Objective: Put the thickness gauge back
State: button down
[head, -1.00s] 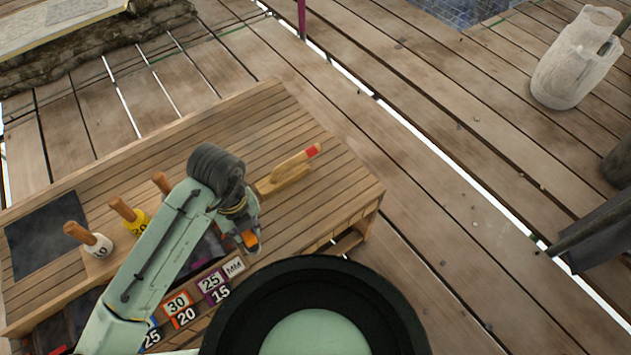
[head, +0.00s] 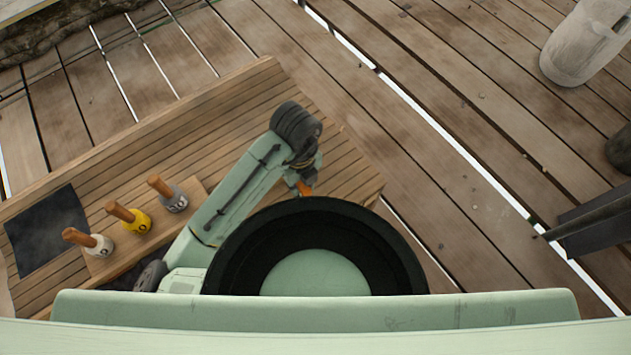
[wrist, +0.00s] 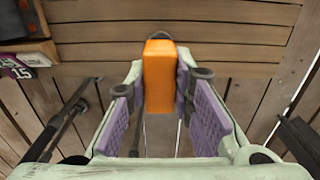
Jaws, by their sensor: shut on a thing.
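The thickness gauge shows in the wrist view as an orange block (wrist: 160,75) with a grey part below it. It sits between the purple pads of my gripper (wrist: 160,108), which is shut on it. In the head view a small orange bit of it (head: 305,188) shows at the end of my gripper (head: 302,182), over the right part of the slatted bench (head: 225,110). Whether it touches the bench I cannot tell. My arm and body hide the bench's near side.
Three wooden-handled stamps, white (head: 95,243), yellow (head: 135,222) and grey (head: 172,196), stand on a board at the bench's left. A dark mat (head: 45,230) lies beside them. A number label (wrist: 15,68) shows in the wrist view. A pale jug (head: 580,45) stands on the deck.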

jog(key=shift+w+d+f+p, duration=0.2)
jog(key=shift+d+f+p, duration=0.15)
jog(key=shift+d+f, duration=0.6)
jog(key=shift+w+d+f+p, duration=0.2)
jog(key=shift+d+f+p, duration=0.15)
jog(key=shift+d+f, duration=0.55)
jog(key=shift+a, duration=0.1)
jog(key=shift+f, duration=0.2)
jog(key=c, duration=1.4)
grip_release()
notch_tip(320, 180, up, 12)
jog(key=shift+r+p, duration=0.15)
jog(key=shift+p, duration=0.65)
